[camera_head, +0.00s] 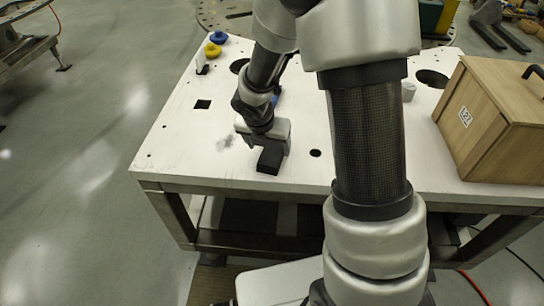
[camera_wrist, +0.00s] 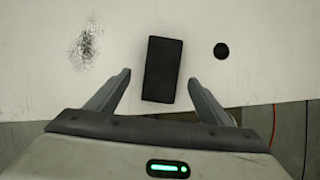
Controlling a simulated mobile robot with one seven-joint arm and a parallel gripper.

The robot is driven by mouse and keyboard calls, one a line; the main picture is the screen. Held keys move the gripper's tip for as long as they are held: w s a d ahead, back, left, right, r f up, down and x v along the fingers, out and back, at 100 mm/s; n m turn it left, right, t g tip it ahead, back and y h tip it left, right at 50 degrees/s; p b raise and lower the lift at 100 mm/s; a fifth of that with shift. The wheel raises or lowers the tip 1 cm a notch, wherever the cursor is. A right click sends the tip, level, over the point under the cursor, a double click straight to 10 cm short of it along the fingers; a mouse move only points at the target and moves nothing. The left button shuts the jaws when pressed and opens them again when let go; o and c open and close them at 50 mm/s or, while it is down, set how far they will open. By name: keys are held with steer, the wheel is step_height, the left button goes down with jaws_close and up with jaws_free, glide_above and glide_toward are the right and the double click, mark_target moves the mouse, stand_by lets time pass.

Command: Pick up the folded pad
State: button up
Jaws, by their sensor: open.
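The folded pad, a dark rectangular block, lies on the white table top close to its front edge. In the head view the pad (camera_head: 269,161) shows just below my gripper (camera_head: 265,138), which hides part of it. In the wrist view the pad (camera_wrist: 163,60) stands nearly upright in the picture, slightly tilted. My gripper (camera_wrist: 158,78) is open, with one finger to the left and one to the right of the pad's near part. A gap shows on both sides, and nothing is held. The height of the fingertips over the table is hard to tell.
The white table (camera_head: 180,140) has several holes, one (camera_head: 315,153) right of the pad. A wooden box (camera_head: 490,120) stands at the right. A small grey item (camera_head: 408,92) is behind my arm. A yellow knob (camera_head: 212,50) and blue knob (camera_head: 218,37) sit at the back left.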

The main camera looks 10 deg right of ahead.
mark_target(272, 153)
steer(key=b+x, duration=0.1)
steer(key=x, duration=0.4)
steer(key=shift+d+f, duration=0.15)
steer(key=c, duration=1.1)
step_height(272, 153, up, 10)
steer(key=p, duration=0.3)
steer(key=shift+c, duration=0.2)
steer(key=o, duration=0.5)
steer(key=c, duration=0.4)
